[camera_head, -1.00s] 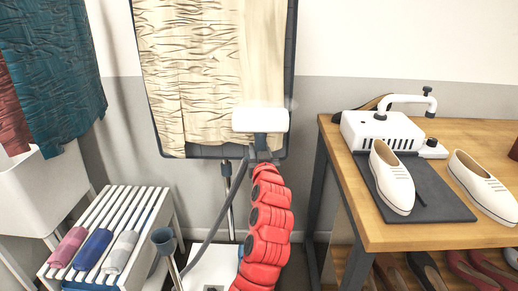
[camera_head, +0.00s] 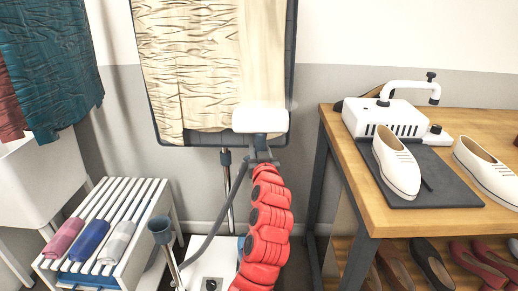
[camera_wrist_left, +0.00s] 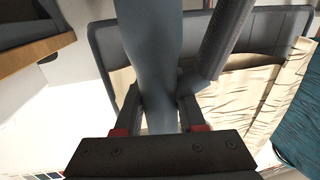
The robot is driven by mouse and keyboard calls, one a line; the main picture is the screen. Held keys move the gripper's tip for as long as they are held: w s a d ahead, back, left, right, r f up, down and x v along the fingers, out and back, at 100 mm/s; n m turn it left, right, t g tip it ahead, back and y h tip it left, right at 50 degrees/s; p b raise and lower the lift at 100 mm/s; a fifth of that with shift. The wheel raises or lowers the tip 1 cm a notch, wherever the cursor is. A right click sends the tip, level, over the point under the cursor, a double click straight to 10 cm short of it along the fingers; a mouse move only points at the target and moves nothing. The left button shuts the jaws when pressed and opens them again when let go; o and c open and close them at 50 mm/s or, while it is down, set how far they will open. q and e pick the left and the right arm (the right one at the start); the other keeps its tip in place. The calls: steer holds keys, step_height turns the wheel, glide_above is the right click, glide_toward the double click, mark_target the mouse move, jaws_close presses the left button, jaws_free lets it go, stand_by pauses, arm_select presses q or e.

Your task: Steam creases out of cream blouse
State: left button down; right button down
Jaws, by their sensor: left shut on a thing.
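The cream blouse (camera_head: 190,70) hangs flat on a dark-framed upright board. Its left and middle parts are heavily creased, while a strip at the right (camera_head: 263,55) looks smooth. The white steamer head (camera_head: 260,120) is at the blouse's lower right, near the board's bottom edge, with faint vapour beside it. My left gripper (camera_head: 262,155) is just below the head, at the end of the red arm. In the left wrist view, its jaws (camera_wrist_left: 160,105) are shut on the grey steamer handle (camera_wrist_left: 150,45). The blouse also shows there (camera_wrist_left: 245,95). My right gripper is out of view.
A grey hose (camera_head: 215,225) runs from the steamer to the white base (camera_head: 213,262). A slatted rack (camera_head: 128,200) with rolled cloths stands left, below a teal garment (camera_head: 50,70). A wooden table (camera_head: 460,222) with white shoes (camera_head: 396,165) stands right.

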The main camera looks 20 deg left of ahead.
arm_select(q)
step_height(320, 180, down, 5)
steer(key=b, duration=0.4)
steer(key=shift+r, duration=0.15)
steer(key=shift+s, duration=0.15)
stand_by(0.4)
steer(key=v, duration=0.5)
steer(key=shift+s+a, duration=0.25)
steer(key=shift+s, duration=0.25)
